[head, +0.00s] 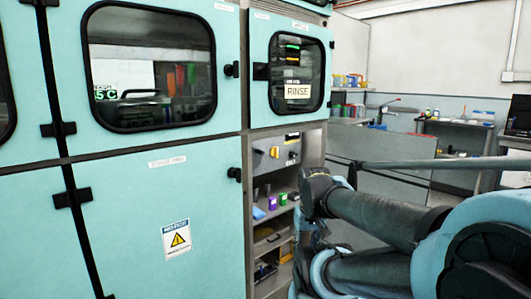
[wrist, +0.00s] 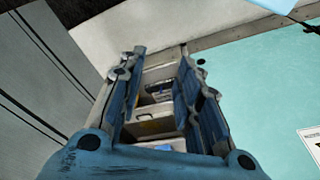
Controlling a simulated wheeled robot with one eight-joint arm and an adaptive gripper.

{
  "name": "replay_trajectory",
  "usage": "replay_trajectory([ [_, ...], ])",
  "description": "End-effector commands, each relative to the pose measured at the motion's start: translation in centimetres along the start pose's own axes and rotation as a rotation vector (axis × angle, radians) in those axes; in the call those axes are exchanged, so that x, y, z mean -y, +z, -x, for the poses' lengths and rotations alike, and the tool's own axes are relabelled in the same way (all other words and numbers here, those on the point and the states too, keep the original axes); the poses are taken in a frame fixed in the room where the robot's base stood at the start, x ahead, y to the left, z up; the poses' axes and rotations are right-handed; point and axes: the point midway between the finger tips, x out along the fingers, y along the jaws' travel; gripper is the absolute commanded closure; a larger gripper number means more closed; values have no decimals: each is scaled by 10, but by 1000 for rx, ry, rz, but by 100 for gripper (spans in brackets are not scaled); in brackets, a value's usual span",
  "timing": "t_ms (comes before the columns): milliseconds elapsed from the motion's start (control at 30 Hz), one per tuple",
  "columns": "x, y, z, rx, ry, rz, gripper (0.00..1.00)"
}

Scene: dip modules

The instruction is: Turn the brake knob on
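A grey control panel (head: 262,165) is set in the open bay at the right of the teal machine in the head view. It carries a yellow knob (head: 275,152) and small dark controls at its right. I cannot read their labels, so I cannot tell which is the brake knob or how it is set. In the wrist view my gripper (wrist: 161,58) has its two blue fingers spread apart, with nothing between them. Past the fingers I see shelves, and no knob is clear there. My arm is right of the bay in the head view.
Below the panel, shelves hold small purple (head: 271,202) and green (head: 283,199) containers and a blue item (head: 258,213). A window door with a RINSE sign (head: 298,91) is above. A closed teal cabinet door (head: 150,235) is left. Workbenches stand farther back right.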

Motion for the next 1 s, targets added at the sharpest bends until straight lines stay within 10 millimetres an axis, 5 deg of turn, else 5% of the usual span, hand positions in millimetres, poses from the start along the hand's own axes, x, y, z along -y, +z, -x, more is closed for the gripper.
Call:
replay_trajectory([
  [467, 4, 2, 8, -15, -22, -36, 68],
  [667, 26, -34, 18, -28, -143, -243, 68],
  [1000, 56, -132, 43, -18, -457, -747, 68],
])
